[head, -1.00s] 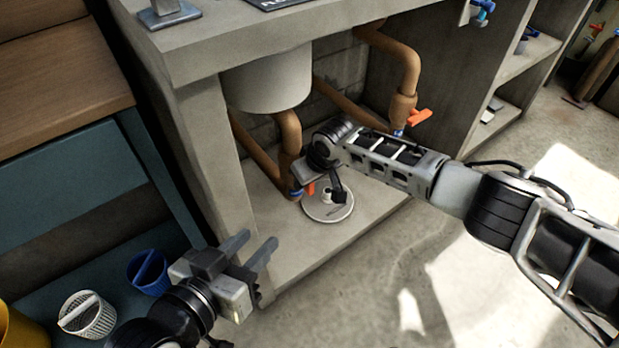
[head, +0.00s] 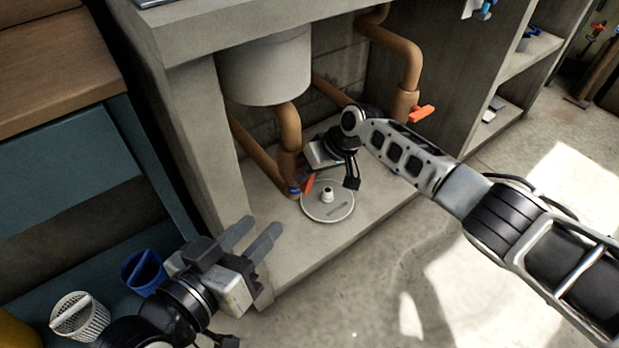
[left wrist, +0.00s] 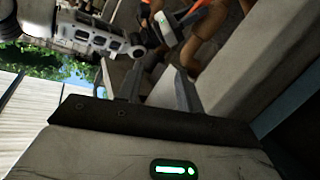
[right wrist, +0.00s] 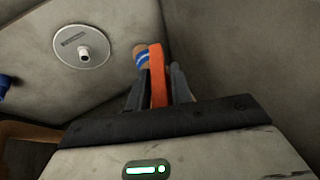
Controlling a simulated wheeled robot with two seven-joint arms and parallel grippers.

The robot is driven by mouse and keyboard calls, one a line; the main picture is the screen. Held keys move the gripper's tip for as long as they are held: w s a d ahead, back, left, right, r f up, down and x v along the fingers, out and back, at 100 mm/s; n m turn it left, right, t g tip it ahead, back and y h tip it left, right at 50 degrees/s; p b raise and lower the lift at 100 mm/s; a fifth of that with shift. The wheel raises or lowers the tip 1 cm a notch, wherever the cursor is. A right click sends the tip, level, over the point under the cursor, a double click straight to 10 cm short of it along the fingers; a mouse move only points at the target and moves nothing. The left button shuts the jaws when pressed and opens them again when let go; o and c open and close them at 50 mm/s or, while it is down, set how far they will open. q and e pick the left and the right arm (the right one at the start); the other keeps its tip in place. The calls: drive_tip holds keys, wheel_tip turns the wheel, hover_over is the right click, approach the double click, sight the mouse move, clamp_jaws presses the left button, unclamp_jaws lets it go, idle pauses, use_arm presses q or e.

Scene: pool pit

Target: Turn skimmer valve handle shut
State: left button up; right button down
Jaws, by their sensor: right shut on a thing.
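An orange valve handle (head: 308,183) sits on the left brown pipe (head: 289,135) under the counter, by a blue ring (head: 294,191). My right gripper (head: 315,165) reaches in from the right. In the right wrist view its two fingers stand on either side of the orange handle (right wrist: 157,76), shut on it, with the blue-ringed pipe end just behind. In the head view the fingertips are largely hidden. My left gripper (head: 265,222) is open and empty in front of the cabinet's left post. A second orange handle (head: 421,113) is on the right pipe.
A round white disc (head: 318,213) with a central stub lies on the cabinet floor beside the held handle. A white cylinder (head: 265,72) hangs above. A blue basket (head: 145,272) and white basket (head: 80,315) are at lower left. The floor in front is clear.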

drive_tip(key=shift+f+g+y+b, duration=0.3)
drive_tip(key=shift+g+y+b, duration=0.2)
drive_tip(key=shift+y+b, duration=0.5)
use_arm(q)
drive_tip(key=shift+d+r+n+t+h+b, duration=0.4)
drive_tip(key=shift+d+r+n+h+b, duration=0.1)
drive_tip(key=shift+n+h+b, duration=0.25)
use_arm(e)
drive_tip(key=shift+d+r+m+g+y, duration=0.1)
drive_tip(key=shift+r+m+g+y, duration=0.05)
drive_tip(key=shift+m+g+y, duration=0.2)
drive_tip(key=c, duration=1.3)
unclamp_jaws()
drive_tip(key=shift+r, duration=0.15)
drive_tip(key=shift+d+r, duration=0.25)
drive_tip(key=shift+r, duration=0.05)
use_arm(q)
drive_tip(key=a+f+m+y+p, duration=0.1)
drive_tip(key=p, duration=0.2)
drive_tip(key=f+m+g+y+p, duration=0.1)
drive_tip(key=p, duration=0.2)
drive_tip(key=shift+s+a+y, duration=0.15)
drive_tip(key=shift+a+y, duration=0.1)
drive_tip(key=shift+a, duration=0.1)
use_arm(e)
drive_tip(key=v, duration=1.5)
